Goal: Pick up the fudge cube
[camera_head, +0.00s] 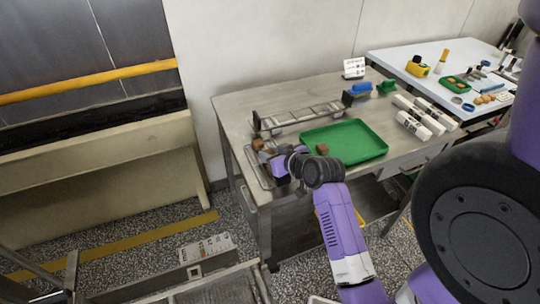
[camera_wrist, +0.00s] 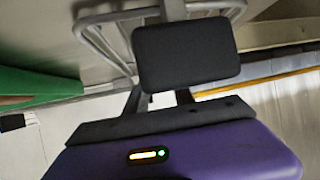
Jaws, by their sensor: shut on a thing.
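A small brown fudge cube (camera_head: 258,144) shows at the tip of my gripper (camera_head: 266,150), over the left end of the steel table. My gripper is shut on it, next to a wire rack (camera_head: 255,172). In the wrist view a dark finger pad of my gripper (camera_wrist: 187,55) fills the middle and hides what is held. The wire rack also shows behind it in the wrist view (camera_wrist: 100,38). Another brown cube (camera_head: 322,149) is at the left part of the green tray (camera_head: 362,153), behind my wrist.
A metal wire frame (camera_head: 300,117) stands at the back of the steel table (camera_head: 240,105). Blue and green items (camera_head: 360,90) and white bottles (camera_head: 418,123) are to the right. A second table (camera_head: 400,55) holds several small things. A yellow rail (camera_head: 90,80) runs at the left.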

